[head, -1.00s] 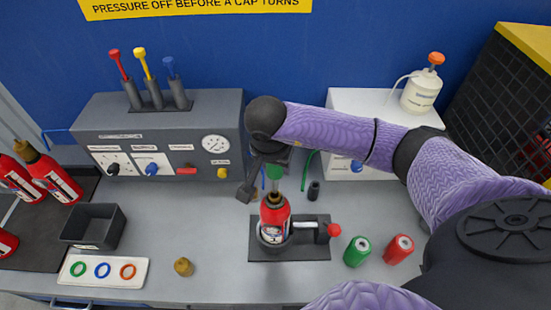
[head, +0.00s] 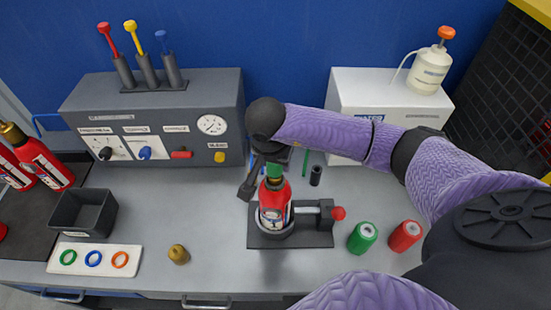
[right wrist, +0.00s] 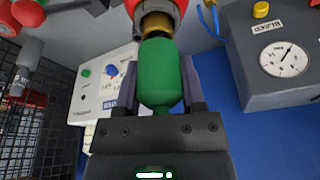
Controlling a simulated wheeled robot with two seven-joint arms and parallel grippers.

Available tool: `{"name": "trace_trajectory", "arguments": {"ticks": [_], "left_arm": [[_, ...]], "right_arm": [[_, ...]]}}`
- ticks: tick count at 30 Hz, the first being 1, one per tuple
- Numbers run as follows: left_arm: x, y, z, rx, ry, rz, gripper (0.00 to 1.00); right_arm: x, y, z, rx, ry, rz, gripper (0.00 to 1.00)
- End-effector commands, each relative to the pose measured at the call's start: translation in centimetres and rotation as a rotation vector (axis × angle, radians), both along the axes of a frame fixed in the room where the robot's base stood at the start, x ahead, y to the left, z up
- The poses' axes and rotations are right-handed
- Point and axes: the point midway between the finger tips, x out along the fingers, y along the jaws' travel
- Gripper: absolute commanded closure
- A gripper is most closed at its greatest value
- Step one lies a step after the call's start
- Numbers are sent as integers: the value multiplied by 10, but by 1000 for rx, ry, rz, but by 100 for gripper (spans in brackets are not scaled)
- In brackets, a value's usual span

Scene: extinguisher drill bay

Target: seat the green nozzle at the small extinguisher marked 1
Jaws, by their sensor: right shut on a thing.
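The small red extinguisher (head: 276,192) stands upright in the holder (head: 318,238) on the bench. Its label shows, but I cannot read a number on it. My right gripper (head: 268,172) is shut on the green nozzle (head: 274,180), directly above the extinguisher. In the right wrist view the green nozzle (right wrist: 160,78) sits between the two fingers, in line with the brass neck (right wrist: 157,24) and meeting it. I cannot tell how deep it is seated. My left gripper is not in view.
A brass cap (head: 178,254), a ring tray (head: 95,258) and a dark bin (head: 84,212) are to the left. A grey gauge panel (head: 150,120) stands behind.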

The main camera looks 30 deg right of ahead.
Motion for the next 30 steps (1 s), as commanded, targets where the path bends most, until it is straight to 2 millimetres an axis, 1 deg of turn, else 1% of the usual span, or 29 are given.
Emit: {"name": "trace_trajectory", "arguments": {"ticks": [1, 3, 13, 14, 15, 17, 18, 19, 26, 28, 30], "left_arm": [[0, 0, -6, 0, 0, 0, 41], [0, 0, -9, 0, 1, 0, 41], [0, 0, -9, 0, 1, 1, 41], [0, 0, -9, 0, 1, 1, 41], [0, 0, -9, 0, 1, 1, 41], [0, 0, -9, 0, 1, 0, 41], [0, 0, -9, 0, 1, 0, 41], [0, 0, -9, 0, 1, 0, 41], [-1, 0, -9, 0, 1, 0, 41], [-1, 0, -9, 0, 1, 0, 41], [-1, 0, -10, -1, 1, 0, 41]], "right_arm": [[0, 0, -6, 0, 0, 0, 100], [0, 0, -9, 0, 0, 0, 100], [0, 0, -10, 0, 0, 0, 100], [0, 0, -10, 0, 0, 0, 43], [0, 0, -10, 0, 0, 0, 34], [0, 0, -10, 0, 0, 0, 22], [0, 0, -10, 0, 0, 0, 13], [0, 0, -10, 0, 0, 0, 8], [0, 0, -9, 0, 0, 0, 8], [-1, 2, -2, 2, -2, 1, 8], [-3, 5, 12, 1, -5, 2, 8]]}}
